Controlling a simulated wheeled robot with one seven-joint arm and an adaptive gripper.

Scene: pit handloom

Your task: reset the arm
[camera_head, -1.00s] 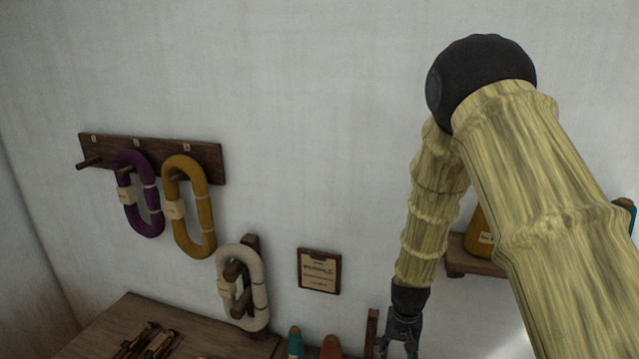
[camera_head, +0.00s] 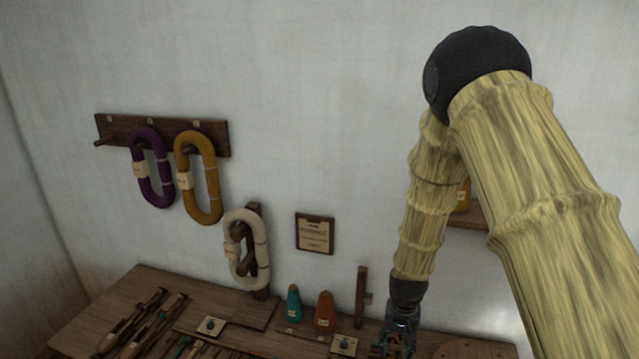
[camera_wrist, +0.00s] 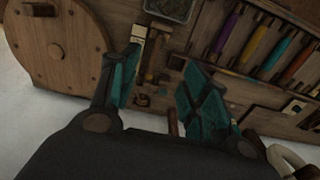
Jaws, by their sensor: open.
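My arm comes in from the right in the head view and bends down, with my gripper (camera_head: 394,345) low over the right part of the wooden table (camera_head: 125,290). In the wrist view my gripper (camera_wrist: 162,85) has its two teal-padded fingers spread apart. Nothing shows between the fingers except the table and small items beyond them. The lower tips are partly cut off or hard to make out in the head view.
A wall rack (camera_head: 215,135) holds a purple skein (camera_head: 144,185) and a mustard skein (camera_head: 210,190). A white skein (camera_head: 236,270) hangs on a stand. Teal (camera_head: 294,304) and orange (camera_head: 325,312) cones stand near my gripper. A round wooden disc (camera_wrist: 60,50) and coloured bobbins (camera_wrist: 255,45) lie around.

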